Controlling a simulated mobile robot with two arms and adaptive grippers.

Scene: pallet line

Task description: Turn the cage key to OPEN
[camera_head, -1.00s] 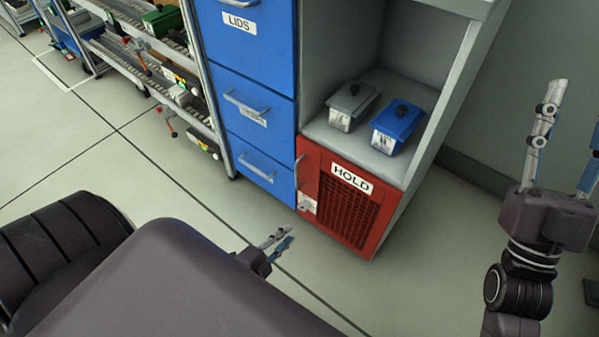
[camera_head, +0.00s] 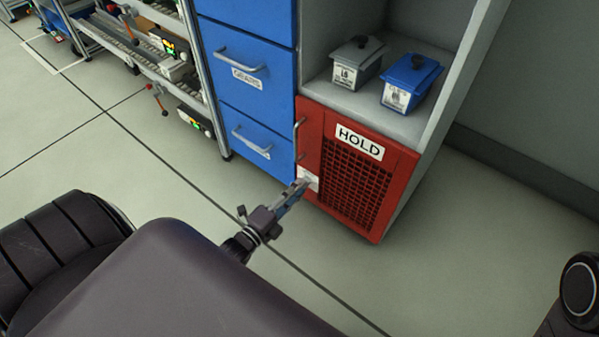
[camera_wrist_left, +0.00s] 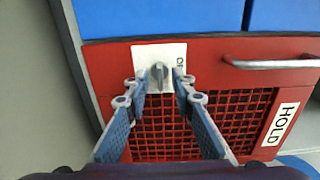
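The cage is a red cabinet (camera_head: 367,195) with a mesh front and a HOLD label, at the bottom of the shelf unit. Its key (camera_wrist_left: 159,73) is a small grey knob on a white plate (camera_wrist_left: 150,54) in the left wrist view. Lettering at the plate's right side is partly hidden, so I cannot read it fully. My left gripper (camera_head: 303,185) reaches the plate in the head view and hides the key there. In the left wrist view its fingertips (camera_wrist_left: 160,80) stand on either side of the key, with gaps visible. My right gripper is out of view.
The cage has a bar handle (camera_head: 299,138) near the plate. Blue drawers (camera_head: 252,95) adjoin on the left. A grey bin (camera_head: 357,62) and a blue bin (camera_head: 411,82) stand on the shelf above. The floor in front is clear.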

